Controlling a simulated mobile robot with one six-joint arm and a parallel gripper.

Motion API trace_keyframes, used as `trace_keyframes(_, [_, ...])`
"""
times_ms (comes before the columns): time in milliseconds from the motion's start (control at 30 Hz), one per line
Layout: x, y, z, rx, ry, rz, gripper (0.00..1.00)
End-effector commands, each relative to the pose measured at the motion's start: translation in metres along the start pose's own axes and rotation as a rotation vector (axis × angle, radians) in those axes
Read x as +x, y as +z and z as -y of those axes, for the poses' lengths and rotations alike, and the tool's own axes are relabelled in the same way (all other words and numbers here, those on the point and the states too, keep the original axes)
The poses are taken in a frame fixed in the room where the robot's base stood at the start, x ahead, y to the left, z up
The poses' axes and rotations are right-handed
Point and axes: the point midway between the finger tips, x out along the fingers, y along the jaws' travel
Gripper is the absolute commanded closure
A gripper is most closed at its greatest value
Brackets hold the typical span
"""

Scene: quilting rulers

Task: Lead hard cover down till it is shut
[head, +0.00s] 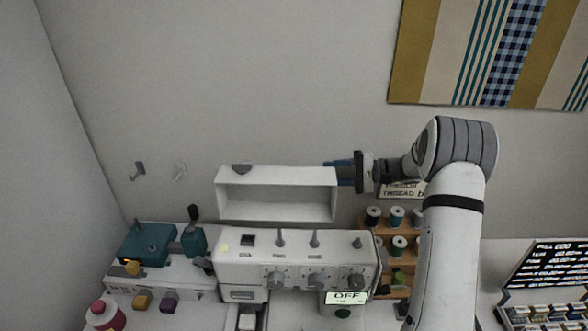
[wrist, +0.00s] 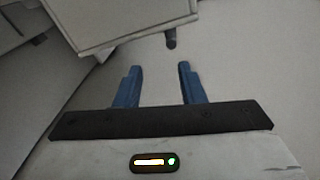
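The hard cover (head: 277,178) is a white, hollow box shell in the head view. It stands raised above the back of the white sewing machine (head: 235,245), its hollow side facing the camera. A grey tab (head: 241,168) sits at its top left edge. My gripper (head: 337,172) is at the cover's right end, its blue fingers pointing left. In the wrist view my gripper (wrist: 159,69) is open, with nothing between the fingers. The cover (wrist: 115,18) fills the top there, beyond the fingertips, with a small dark peg (wrist: 171,38) by its edge. I cannot tell whether a finger touches the cover.
A thread rack (head: 400,245) with several spools stands right of the machine, near my arm. Wall hooks (head: 137,169) and a striped quilt (head: 490,50) hang behind. The space above the cover is free.

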Motion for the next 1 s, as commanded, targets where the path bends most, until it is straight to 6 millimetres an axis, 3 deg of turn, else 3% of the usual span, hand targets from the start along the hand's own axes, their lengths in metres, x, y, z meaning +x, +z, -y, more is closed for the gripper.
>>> trace_keyframes(100, [0.026, 0.003, 0.009, 0.025, -0.073, 0.059, 0.64])
trace_keyframes(600, [0.099, 0.01, 0.019, 0.03, -0.088, 0.075, 0.64])
trace_keyframes(1000, [0.107, 0.01, 0.018, 0.029, -0.089, 0.071, 0.64])
